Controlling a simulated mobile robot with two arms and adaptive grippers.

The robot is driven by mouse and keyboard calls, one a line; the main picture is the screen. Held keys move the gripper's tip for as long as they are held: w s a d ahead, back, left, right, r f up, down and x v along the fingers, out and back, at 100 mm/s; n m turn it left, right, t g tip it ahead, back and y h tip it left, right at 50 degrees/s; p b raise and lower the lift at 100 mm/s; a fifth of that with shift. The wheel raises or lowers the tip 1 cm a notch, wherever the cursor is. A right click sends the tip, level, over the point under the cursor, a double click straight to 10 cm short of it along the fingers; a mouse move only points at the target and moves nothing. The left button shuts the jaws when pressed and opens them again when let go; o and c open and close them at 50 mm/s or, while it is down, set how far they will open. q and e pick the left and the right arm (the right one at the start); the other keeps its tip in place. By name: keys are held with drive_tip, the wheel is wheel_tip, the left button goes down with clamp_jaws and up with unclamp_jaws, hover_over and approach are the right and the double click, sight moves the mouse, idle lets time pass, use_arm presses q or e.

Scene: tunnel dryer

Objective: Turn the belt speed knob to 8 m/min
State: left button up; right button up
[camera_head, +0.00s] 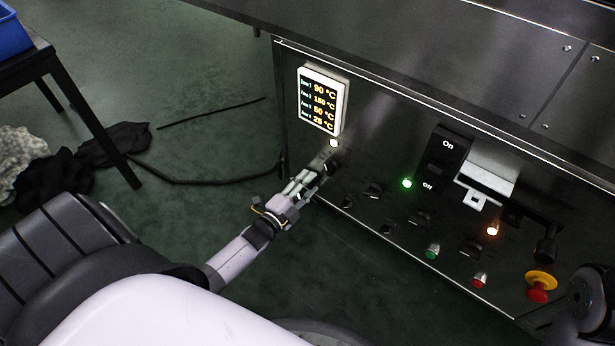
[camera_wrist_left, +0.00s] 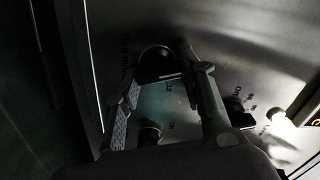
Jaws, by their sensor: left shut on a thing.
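The dark control panel (camera_head: 365,160) carries several dark rotary knobs. My left gripper (camera_head: 318,176) reaches the panel's left end, below the lit temperature display (camera_head: 321,99). It is shut on a dark knob, which shows between the fingertips in the left wrist view (camera_wrist_left: 157,64). A pale line shows on this knob.
A second knob (camera_wrist_left: 240,113) sits to the right in the wrist view. The panel also has an On/Off switch (camera_head: 442,160), a green button (camera_head: 432,251), a red button (camera_head: 479,280) and a yellow-red emergency stop (camera_head: 540,286). A table (camera_head: 88,125) with a blue crate (camera_head: 12,36) stands left.

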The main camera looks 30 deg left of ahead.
use_arm(q)
drive_tip(key=o, duration=1.2)
drive_tip(key=s, duration=0.8)
drive_tip(key=s+a, duration=0.1)
drive_tip(key=s, duration=0.3)
